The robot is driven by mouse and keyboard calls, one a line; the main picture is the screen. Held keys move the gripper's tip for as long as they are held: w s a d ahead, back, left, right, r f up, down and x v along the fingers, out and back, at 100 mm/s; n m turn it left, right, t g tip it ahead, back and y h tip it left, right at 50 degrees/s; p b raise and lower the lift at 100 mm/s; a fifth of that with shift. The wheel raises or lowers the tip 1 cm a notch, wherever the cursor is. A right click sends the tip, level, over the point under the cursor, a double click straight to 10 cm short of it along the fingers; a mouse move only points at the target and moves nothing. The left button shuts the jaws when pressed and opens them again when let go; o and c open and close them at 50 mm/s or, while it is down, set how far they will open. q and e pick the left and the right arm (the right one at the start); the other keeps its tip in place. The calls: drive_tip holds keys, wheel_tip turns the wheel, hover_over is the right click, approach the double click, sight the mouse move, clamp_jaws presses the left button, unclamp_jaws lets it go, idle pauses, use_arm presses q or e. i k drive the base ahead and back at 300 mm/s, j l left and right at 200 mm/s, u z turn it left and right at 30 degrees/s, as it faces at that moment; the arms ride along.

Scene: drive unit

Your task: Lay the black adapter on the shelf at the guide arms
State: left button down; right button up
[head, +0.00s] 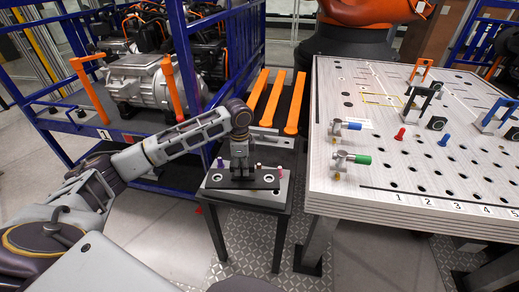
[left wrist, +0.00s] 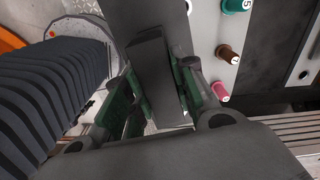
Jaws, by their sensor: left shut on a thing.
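The black adapter (head: 262,181) is a flat dark plate at the small stand (head: 228,197). My left gripper (head: 240,172) points down over its middle. In the left wrist view the gripper's green-padded fingers (left wrist: 162,90) are shut on an upright dark part of the adapter (left wrist: 152,75). I cannot tell whether the plate touches the stand or is slightly above it. A blue rack's shelf (head: 130,128) is to the left, with two upright orange guide arms (head: 173,88) at its front. My right gripper is out of view.
Numbered pegs (left wrist: 229,54) stand beside the adapter in the left wrist view. A motor (head: 140,78) sits on the rack between the guide arms. Orange bars (head: 275,98) lie behind the stand. A large perforated table (head: 400,170) with clamps and pegs stands close on the right.

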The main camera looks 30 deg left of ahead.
sight(257, 157)
drive_tip(key=i+j, duration=0.15)
drive_tip(key=i, duration=0.3)
drive_tip(key=i+j, duration=0.2)
drive_tip(key=i, duration=0.3)
